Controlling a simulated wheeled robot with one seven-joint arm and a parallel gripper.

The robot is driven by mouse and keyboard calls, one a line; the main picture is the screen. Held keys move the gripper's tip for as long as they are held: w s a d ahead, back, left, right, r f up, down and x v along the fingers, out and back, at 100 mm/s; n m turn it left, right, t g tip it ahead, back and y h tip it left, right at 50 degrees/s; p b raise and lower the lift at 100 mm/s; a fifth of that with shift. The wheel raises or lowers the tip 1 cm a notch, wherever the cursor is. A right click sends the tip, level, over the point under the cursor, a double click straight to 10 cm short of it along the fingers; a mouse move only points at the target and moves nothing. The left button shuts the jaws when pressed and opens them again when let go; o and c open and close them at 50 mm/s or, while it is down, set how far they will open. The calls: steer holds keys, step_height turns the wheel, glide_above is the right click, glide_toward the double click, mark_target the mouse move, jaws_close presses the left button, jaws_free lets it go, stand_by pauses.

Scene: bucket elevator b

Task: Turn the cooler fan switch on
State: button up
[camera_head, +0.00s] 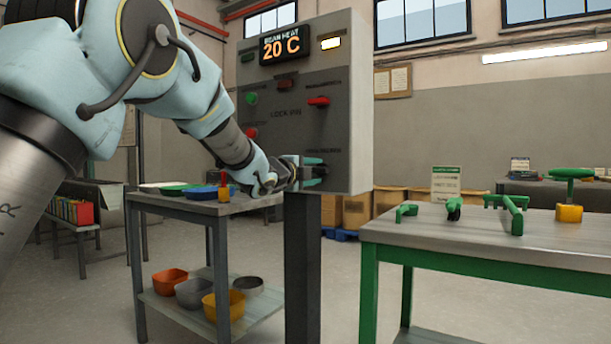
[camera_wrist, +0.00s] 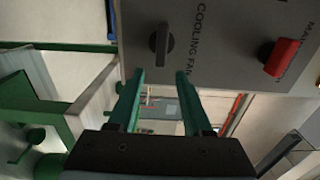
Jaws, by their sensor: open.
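The cooler fan switch is a dark knob (camera_wrist: 161,45) on the grey panel (camera_wrist: 215,70), labelled "COOLING FAN" in the wrist view. Its handle lies parallel to the label's line of text. My gripper (camera_wrist: 159,76) is open and empty, with its two green fingertips just short of the knob and spread to either side of it in the picture. I cannot tell whether they touch it. In the head view my gripper (camera_head: 314,172) is at the lower right of the control box (camera_head: 342,130), where the knob is hard to make out.
A red main switch (camera_wrist: 281,57) sits beside the knob; in the head view a red switch (camera_head: 318,101) is above my gripper. The display (camera_head: 284,45) reads 20 C. A green-legged table (camera_head: 400,234) with green tools stands right, a grey trolley (camera_head: 165,203) left.

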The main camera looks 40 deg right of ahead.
steer(key=v, duration=0.5)
steer(key=shift+a, duration=0.4)
